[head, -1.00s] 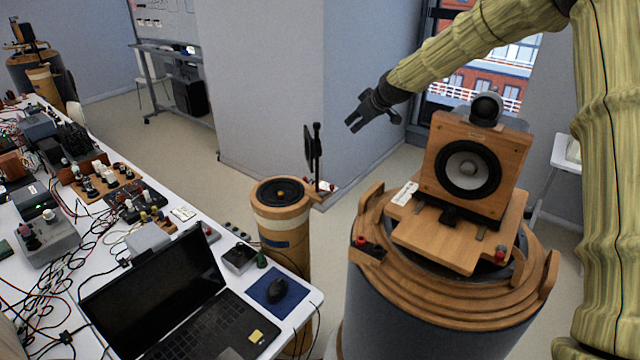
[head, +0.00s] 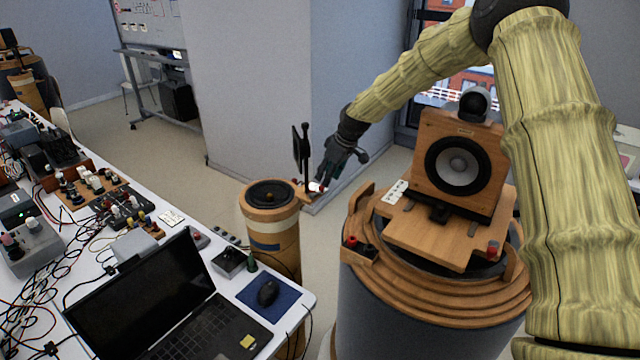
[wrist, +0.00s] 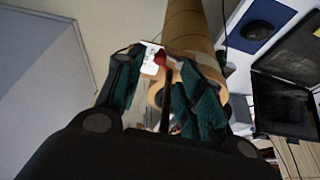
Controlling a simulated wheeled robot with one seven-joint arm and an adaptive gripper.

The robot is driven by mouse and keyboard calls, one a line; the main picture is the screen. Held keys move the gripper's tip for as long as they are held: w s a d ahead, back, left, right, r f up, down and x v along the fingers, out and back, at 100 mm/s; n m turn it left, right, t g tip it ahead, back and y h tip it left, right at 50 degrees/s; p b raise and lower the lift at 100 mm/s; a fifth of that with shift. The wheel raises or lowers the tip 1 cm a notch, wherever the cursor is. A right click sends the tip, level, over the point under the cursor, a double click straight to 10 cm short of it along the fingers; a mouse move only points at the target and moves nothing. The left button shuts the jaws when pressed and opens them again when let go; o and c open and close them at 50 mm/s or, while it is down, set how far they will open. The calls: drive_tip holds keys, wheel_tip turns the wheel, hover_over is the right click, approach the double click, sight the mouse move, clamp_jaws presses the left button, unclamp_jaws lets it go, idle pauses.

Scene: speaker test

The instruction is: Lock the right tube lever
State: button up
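The tan tube (head: 272,225) with a black round top stands right of the bench. A black upright post with a dark flat plate (head: 302,145) rises at its right side. A small red lever part (head: 321,187) beside a white label shows near the post's foot. In the wrist view the red part (wrist: 160,58) and the tube (wrist: 190,30) lie beyond the fingers. My gripper (head: 344,172) is open, pointing down, just right of the post. In the wrist view its green-black fingers (wrist: 160,72) straddle the line to the red part. I cannot tell whether they touch it.
A large round drum (head: 425,290) bearing a wooden speaker (head: 458,160) stands to the right. The white bench (head: 215,280) at left carries a laptop (head: 165,300), mouse and cabled devices. A wall corner is behind the tube; floor is clear between tube and drum.

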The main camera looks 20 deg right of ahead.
sight(323, 187)
drive_tip(key=shift+p+x, duration=0.85)
drive_tip(key=shift+x, duration=2)
